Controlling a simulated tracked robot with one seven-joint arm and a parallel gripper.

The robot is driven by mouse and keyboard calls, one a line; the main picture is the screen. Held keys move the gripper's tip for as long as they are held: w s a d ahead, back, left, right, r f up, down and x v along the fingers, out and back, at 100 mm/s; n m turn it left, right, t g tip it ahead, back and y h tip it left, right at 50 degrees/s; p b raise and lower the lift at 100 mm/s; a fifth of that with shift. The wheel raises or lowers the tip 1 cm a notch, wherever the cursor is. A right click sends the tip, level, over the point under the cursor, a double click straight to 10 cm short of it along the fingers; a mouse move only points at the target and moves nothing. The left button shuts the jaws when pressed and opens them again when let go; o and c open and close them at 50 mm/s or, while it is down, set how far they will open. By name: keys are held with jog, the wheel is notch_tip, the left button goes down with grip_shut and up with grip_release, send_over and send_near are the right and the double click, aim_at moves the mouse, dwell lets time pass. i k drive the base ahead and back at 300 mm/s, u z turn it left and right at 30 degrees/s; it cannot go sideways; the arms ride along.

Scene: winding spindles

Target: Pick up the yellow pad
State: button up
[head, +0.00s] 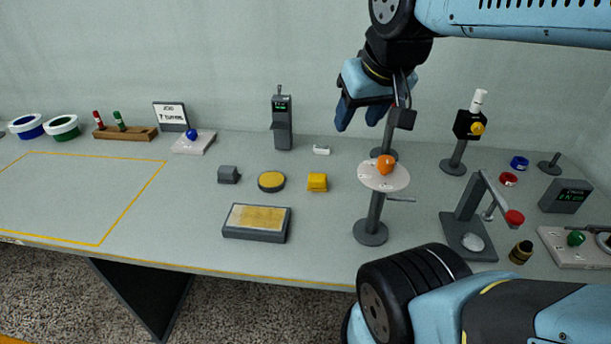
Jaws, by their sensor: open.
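Several yellow things lie on the bench near its middle. A small bright yellow block-like pad (317,182) lies flat on the bench. Left of it is a round dark-rimmed piece with a dull yellow top (271,181). In front of them is a shallow grey tray (257,236) with a flat mottled yellow surface inside. My gripper (359,117) is open, with dark blue fingers pointing down. It hangs above the back of the bench, up and to the right of the yellow pad, well apart from it. Nothing shows between the fingers.
A stand with a round white plate (372,179) carrying an orange piece (386,165) stands right of the pad. A small grey block (228,174) lies to the left. A grey device (282,120) stands behind. The yellow-outlined area (75,195) at left is clear.

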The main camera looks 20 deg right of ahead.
aim_at(317, 181)
jog(key=u, duration=0.6)
jog(key=k, duration=1.25)
jog(key=z, duration=0.65)
jog(key=i, duration=1)
